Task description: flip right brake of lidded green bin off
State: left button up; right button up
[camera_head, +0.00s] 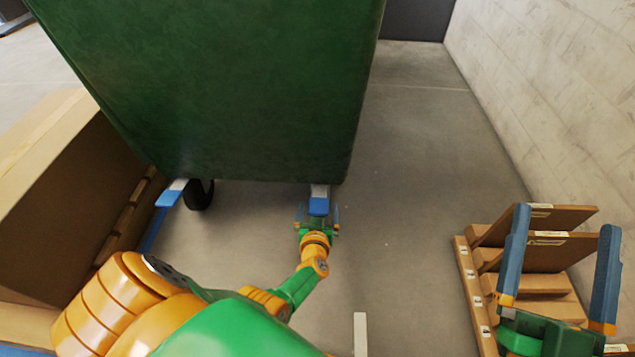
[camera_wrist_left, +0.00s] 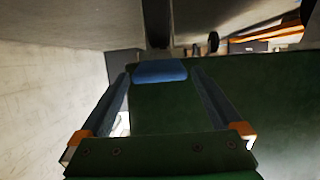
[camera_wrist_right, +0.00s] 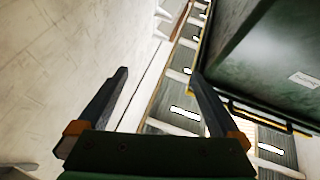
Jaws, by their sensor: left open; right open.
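The green bin (camera_head: 220,90) fills the upper middle of the head view; its lid is not recognisable. Its right brake (camera_head: 319,205), a white pedal with a blue end, sticks out under the bin's near right corner. My left gripper (camera_head: 318,213) is open and low at this pedal, one finger on each side. In the left wrist view the blue pedal end (camera_wrist_left: 160,71) sits between the open fingers, with gaps on both sides. Whether anything touches is unclear. My right gripper (camera_head: 566,218) is open and empty at the right, far from the bin.
The left brake (camera_head: 169,193) and a black wheel (camera_head: 199,196) show under the bin's left side. A large cardboard box (camera_head: 60,190) stands at the left. Brown boards on a pallet (camera_head: 540,255) lie below my right gripper, near the pale wall (camera_head: 560,90). The floor (camera_head: 420,150) between is clear.

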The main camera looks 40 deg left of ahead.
pick_arm(q)
jog(key=shift+p+v, duration=0.65)
jog(key=shift+v, duration=0.4)
jog(key=shift+p+v, duration=0.55)
jog(key=shift+v, duration=0.45)
pick_arm(e)
notch_tip(320, 180, down, 18)
jog(key=d+m+g+h, duration=0.1)
jog(key=g+h, duration=0.3)
jog(key=g, duration=0.6)
jog(key=shift+d+r, duration=0.15)
jog(key=shift+d, duration=0.55)
jog(key=shift+s, duration=0.1)
